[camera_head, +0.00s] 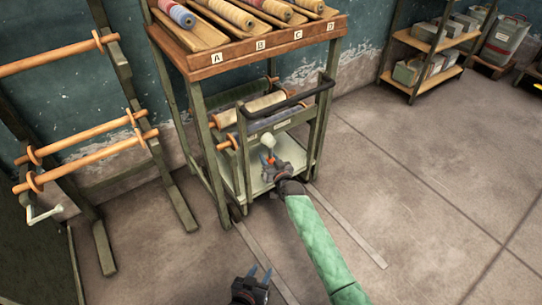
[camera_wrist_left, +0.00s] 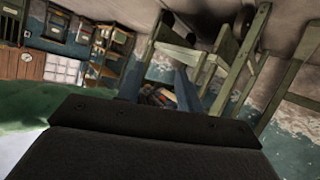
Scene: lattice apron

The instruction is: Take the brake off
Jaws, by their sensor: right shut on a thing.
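A lever with a pale knob (camera_head: 268,141), which looks like the brake, stands at the front of a green wheeled frame or cart (camera_head: 316,145). My right gripper (camera_head: 270,158) is at the lever just below the knob and shut on it. The fingers hide the lower part of the lever.
The cart has a black push handle (camera_head: 290,100) and carries several rolls (camera_head: 255,107). It stands in a bench with spools on sloped boards marked A to D (camera_head: 256,44). Floor rails (camera_head: 345,225) run forward. A rack with wooden rollers (camera_head: 85,150) is left.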

